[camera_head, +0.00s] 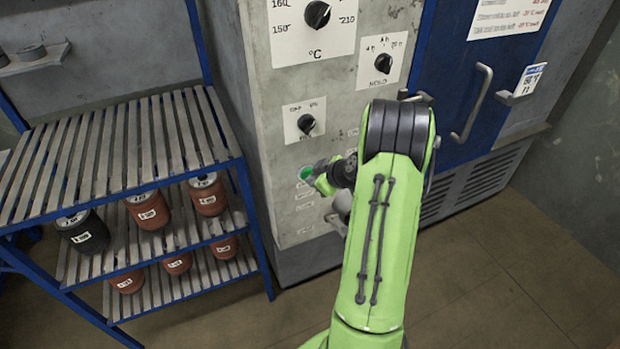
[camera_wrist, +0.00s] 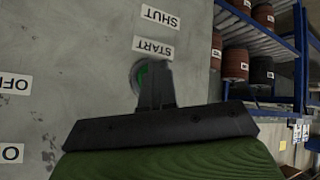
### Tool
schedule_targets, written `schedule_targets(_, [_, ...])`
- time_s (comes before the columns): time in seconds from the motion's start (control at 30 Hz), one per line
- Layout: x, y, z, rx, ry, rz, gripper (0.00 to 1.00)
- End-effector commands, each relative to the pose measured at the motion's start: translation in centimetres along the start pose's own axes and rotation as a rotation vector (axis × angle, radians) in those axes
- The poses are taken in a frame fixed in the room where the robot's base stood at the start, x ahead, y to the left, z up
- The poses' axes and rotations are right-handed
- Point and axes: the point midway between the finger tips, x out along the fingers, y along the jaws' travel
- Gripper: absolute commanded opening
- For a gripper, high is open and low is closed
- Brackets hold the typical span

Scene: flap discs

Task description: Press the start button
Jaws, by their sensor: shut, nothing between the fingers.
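The start button is green and round (camera_wrist: 142,74), set in a grey ring on the grey machine panel (camera_wrist: 100,40). The label START (camera_wrist: 153,48) is beside it in the wrist view. My gripper (camera_wrist: 158,66) is shut with nothing in it, and its fingertips overlap the button in that view, hiding part of it. I cannot tell whether they touch it. In the head view the green button (camera_head: 305,172) shows at the left of my arm's end, and my fingertips are hidden or too small to make out.
Knobs for temperature (camera_head: 317,14), hold (camera_head: 383,63) and a lower setting (camera_head: 306,124) sit above on the panel. A blue oven door (camera_head: 465,95) with a handle is to the right. A slatted shelf (camera_head: 110,150) with several red and dark rolls stands left.

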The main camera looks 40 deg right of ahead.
Motion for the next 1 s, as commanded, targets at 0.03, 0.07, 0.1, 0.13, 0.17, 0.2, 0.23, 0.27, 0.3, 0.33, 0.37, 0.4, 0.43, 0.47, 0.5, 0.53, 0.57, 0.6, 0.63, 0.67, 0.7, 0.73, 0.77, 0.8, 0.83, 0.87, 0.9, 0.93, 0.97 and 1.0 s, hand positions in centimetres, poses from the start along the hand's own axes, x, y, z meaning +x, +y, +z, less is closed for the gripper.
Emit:
schedule_targets(0.03, [0.1, 0.1, -0.5, -0.009, 0.017, 0.009, 0.0])
schedule_targets(0.07, [0.1, 0.1, -0.5, -0.01, 0.017, 0.009, 0.0])
schedule_targets(0.1, [0.1, 0.0, -0.5, -0.01, 0.017, 0.009, 0.0])
schedule_targets(0.13, [0.0, 0.0, -0.5, -0.01, 0.018, 0.009, 0.0])
schedule_targets(0.17, [0.0, 0.0, -0.5, -0.01, 0.018, 0.009, 0.0])
schedule_targets(0.2, [-0.1, 0.0, -0.6, -0.01, 0.018, 0.008, 0.0])
schedule_targets(0.23, [-0.1, 0.0, -0.6, -0.01, 0.018, 0.008, 0.0])
schedule_targets(0.27, [-0.1, 0.0, -0.6, -0.01, 0.018, 0.008, 0.0])
schedule_targets(0.3, [-0.1, 0.0, -0.6, -0.01, 0.018, 0.008, 0.0])
schedule_targets(0.33, [-0.1, 0.0, -0.6, -0.01, 0.018, 0.008, 0.0])
schedule_targets(0.37, [-0.2, 0.0, -0.5, -0.01, 0.018, 0.008, 0.0])
schedule_targets(0.4, [-0.3, -0.1, -0.3, -0.009, 0.018, 0.008, 0.0])
schedule_targets(0.43, [-0.5, -0.3, -0.1, -0.008, 0.017, 0.009, 0.0])
schedule_targets(0.47, [-0.7, -0.5, 0.1, -0.008, 0.016, 0.009, 0.0])
schedule_targets(0.5, [-1.1, -0.7, 0.5, -0.008, 0.015, 0.009, 0.0])
schedule_targets(0.53, [-1.3, -0.9, 0.7, -0.007, 0.015, 0.008, 0.0])
schedule_targets(0.57, [-1.5, -1.1, 0.9, -0.007, 0.014, 0.009, 0.0])
schedule_targets(0.6, [-1.8, -1.4, 1.2, -0.006, 0.013, 0.008, 0.0])
schedule_targets(0.63, [-2.0, -1.6, 1.4, -0.006, 0.012, 0.008, 0.0])
schedule_targets(0.67, [-2.3, -1.8, 1.6, -0.006, 0.011, 0.008, 0.0])
schedule_targets(0.7, [-2.6, -2.0, 1.9, -0.005, 0.01, 0.007, 0.0])
schedule_targets(0.73, [-2.9, -2.2, 2.1, -0.004, 0.01, 0.007, 0.0])
schedule_targets(0.77, [-3.1, -2.3, 2.3, -0.005, 0.009, 0.007, 0.0])
schedule_targets(0.8, [-3.4, -2.5, 2.5, -0.005, 0.009, 0.007, 0.0])
schedule_targets(0.83, [-3.7, -2.7, 2.7, -0.004, 0.008, 0.007, 0.0])
schedule_targets(0.87, [-3.9, -2.9, 2.8, -0.004, 0.008, 0.007, 0.0])
schedule_targets(0.9, [-4.0, -3.0, 2.9, -0.004, 0.008, 0.006, 0.0])
schedule_targets(0.93, [-4.1, -3.1, 3.0, -0.004, 0.008, 0.005, 0.0])
schedule_targets(0.97, [-4.2, -3.2, 3.0, -0.004, 0.008, 0.004, 0.0])
schedule_targets(1.0, [-4.3, -3.2, 3.0, -0.004, 0.008, 0.003, 0.0])
